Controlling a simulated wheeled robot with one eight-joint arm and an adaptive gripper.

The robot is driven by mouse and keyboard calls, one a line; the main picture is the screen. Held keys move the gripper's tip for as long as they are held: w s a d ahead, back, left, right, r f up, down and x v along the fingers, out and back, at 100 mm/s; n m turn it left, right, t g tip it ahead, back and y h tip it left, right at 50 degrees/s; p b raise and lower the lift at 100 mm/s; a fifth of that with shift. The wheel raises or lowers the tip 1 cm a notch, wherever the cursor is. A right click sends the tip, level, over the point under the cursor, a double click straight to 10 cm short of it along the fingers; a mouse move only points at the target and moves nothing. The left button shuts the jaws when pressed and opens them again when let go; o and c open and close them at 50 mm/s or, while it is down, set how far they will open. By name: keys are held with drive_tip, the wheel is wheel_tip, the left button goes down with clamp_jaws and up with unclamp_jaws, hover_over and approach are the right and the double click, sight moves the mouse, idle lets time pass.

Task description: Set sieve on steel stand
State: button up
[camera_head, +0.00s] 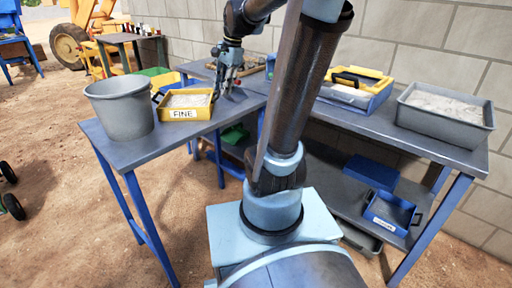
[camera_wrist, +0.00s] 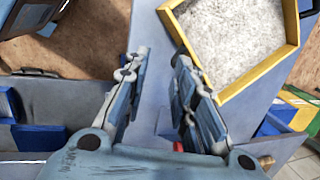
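A yellow-framed piece with a black handle (camera_head: 360,76) sits on a blue tray on the back table and looks like the sieve, but its mesh is not clear. I cannot pick out a steel stand with certainty. My gripper (camera_head: 230,88) points down above the table, just right of the yellow tray labelled FINE (camera_head: 178,114). In the wrist view my gripper (camera_wrist: 157,75) has its two fingers apart, with nothing between them. The yellow tray, filled with pale grit, lies right of the fingers there (camera_wrist: 204,68).
A grey bucket (camera_head: 121,110) stands left of the FINE tray. A grey tub of pale material (camera_head: 445,122) stands at the right end of the table. Blue trays (camera_head: 392,212) lie on the shelf below. A block wall (camera_head: 425,38) runs behind.

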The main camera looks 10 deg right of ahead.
drive_tip(key=s+d+f+n+h, duration=0.1)
drive_tip(key=s+d+f+n, duration=0.3)
drive_tip(key=s+f+n, duration=0.2)
drive_tip(key=s+d+f+n+h, duration=0.1)
drive_tip(key=s+d+f+n, duration=0.2)
drive_tip(key=s+f, duration=0.7)
drive_tip(key=s+n, duration=0.2)
drive_tip(key=s, duration=0.2)
drive_tip(key=shift+d+n+t+h, duration=0.3)
drive_tip(key=shift+d+n+t, duration=0.05)
drive_tip(key=shift+n+t, duration=0.05)
